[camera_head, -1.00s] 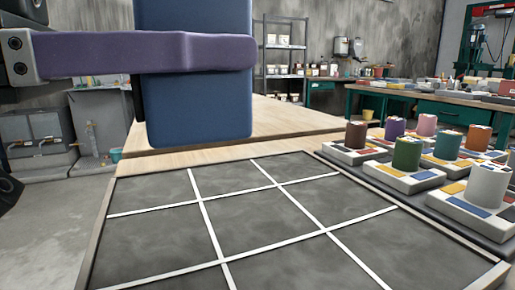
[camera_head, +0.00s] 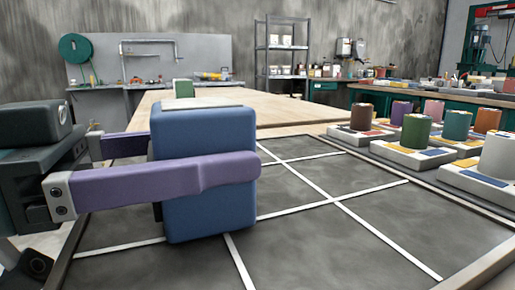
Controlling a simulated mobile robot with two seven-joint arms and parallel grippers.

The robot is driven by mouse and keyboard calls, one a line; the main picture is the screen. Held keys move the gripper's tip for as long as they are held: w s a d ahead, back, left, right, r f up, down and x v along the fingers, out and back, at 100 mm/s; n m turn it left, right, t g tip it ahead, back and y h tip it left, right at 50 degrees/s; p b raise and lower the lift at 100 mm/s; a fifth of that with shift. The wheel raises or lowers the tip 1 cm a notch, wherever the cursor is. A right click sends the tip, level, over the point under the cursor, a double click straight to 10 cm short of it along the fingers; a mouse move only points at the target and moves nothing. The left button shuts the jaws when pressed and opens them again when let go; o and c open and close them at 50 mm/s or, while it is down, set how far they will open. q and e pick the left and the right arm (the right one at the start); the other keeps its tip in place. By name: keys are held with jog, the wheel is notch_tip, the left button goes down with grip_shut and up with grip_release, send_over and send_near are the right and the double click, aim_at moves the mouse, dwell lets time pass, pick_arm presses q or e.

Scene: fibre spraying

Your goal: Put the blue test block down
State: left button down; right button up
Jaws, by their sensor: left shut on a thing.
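The blue test block (camera_head: 204,132) is upright in the left of the head view, with a pale patch on its top. My left gripper (camera_head: 212,160) has two purple fingers, one in front of the block and one behind it, and is shut on it. The tip of the rear finger is hidden by the block. The block is low over the dark mat (camera_head: 370,205) with white grid lines. I cannot tell whether its bottom touches the mat. My right gripper is not in view.
Several coloured cylinders on pale bases, such as a green one (camera_head: 416,133), stand along the mat's right side. A small green block (camera_head: 183,88) is on the wooden table (camera_head: 285,112) behind. The mat's middle and right squares are clear.

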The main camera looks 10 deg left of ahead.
pick_arm(q)
jog(key=shift+f, duration=0.1)
grip_release()
